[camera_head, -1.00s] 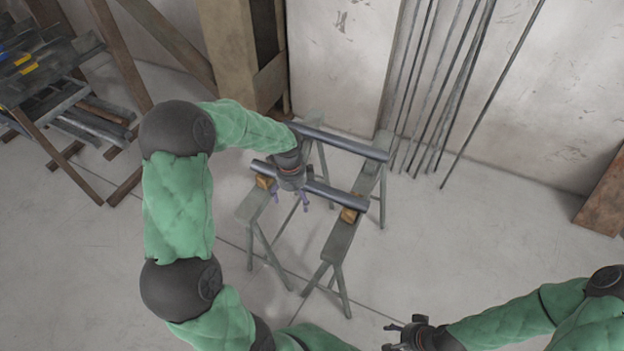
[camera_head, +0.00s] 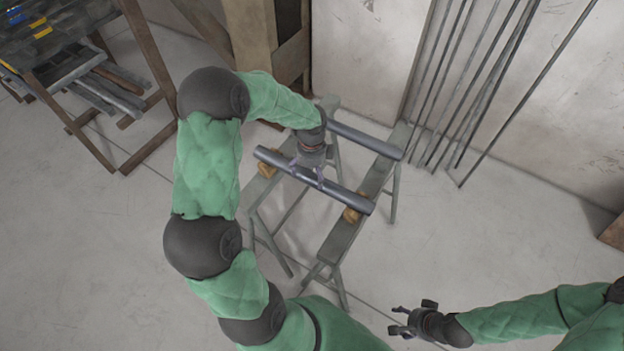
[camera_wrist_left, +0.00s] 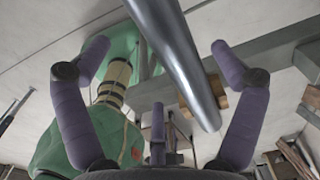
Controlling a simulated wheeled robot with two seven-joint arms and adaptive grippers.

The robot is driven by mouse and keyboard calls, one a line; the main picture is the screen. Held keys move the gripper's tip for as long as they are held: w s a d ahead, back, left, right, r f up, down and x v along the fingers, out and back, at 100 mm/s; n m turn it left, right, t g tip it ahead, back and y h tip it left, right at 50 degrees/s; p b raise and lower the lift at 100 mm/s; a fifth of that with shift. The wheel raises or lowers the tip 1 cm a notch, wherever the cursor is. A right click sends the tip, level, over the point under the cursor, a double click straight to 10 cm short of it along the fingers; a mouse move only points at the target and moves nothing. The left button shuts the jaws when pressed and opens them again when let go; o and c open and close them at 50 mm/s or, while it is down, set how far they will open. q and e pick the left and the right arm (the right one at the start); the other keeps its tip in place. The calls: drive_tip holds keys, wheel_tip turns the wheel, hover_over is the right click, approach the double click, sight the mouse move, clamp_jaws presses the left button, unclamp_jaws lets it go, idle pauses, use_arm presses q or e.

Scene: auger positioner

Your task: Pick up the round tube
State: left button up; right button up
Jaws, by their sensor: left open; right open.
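The round tube (camera_head: 345,195) is dark grey metal and lies across two sawhorses, on small wooden blocks. In the left wrist view the tube (camera_wrist_left: 178,50) runs from the top edge to a near end between the fingers. My left gripper (camera_head: 308,172) is open at the tube's middle, with fingers apart on either side of it. It also shows in the left wrist view (camera_wrist_left: 160,50); I cannot tell whether it touches the tube. A second grey tube (camera_head: 365,138) lies behind, partly hidden by my left wrist. My right gripper (camera_head: 402,322) is open and empty at lower right.
The sawhorses (camera_head: 338,242) stand on a bare floor. A wooden block (camera_head: 354,215) sits under the tube's right part. Thin rods (camera_head: 478,85) lean on the back wall. A loaded rack (camera_head: 95,85) stands at left.

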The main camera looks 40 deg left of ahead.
sight(310, 177)
use_arm(q)
drive_tip(key=f+b, duration=0.1)
drive_tip(key=f, duration=0.1)
drive_tip(key=a+f+b, duration=0.1)
drive_tip(key=f, duration=0.1)
drive_tip(key=shift+w+f, duration=0.15)
drive_tip(key=shift+f, duration=0.55)
drive_tip(key=shift+r, duration=0.1)
drive_tip(key=shift+c, duration=0.3)
drive_tip(key=c, duration=1.7)
drive_tip(key=shift+r, duration=0.15)
